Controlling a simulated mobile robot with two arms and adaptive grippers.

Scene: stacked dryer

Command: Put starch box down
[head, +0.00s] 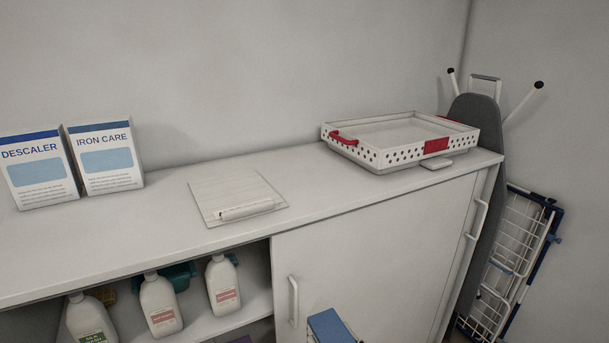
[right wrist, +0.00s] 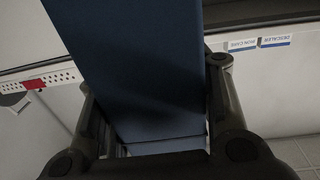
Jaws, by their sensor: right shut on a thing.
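The starch box, a dark blue box, fills the middle of the right wrist view (right wrist: 150,60). My right gripper (right wrist: 153,85) is shut on it, with one finger on each side. What looks like the same box, with a blue top, shows at the bottom edge of the head view (head: 327,325), in front of the cabinet door; its lower part is cut off. No label can be read on it. My left gripper is not in view.
The cabinet top (head: 190,240) bears a descaler box (head: 40,175), an iron care box (head: 104,160), a clipboard-like pad (head: 238,193) and a perforated white tray (head: 385,155). Bare top lies between pad and tray. Bottles (head: 222,285) stand on the open shelf below. An ironing board (head: 480,150) leans right.

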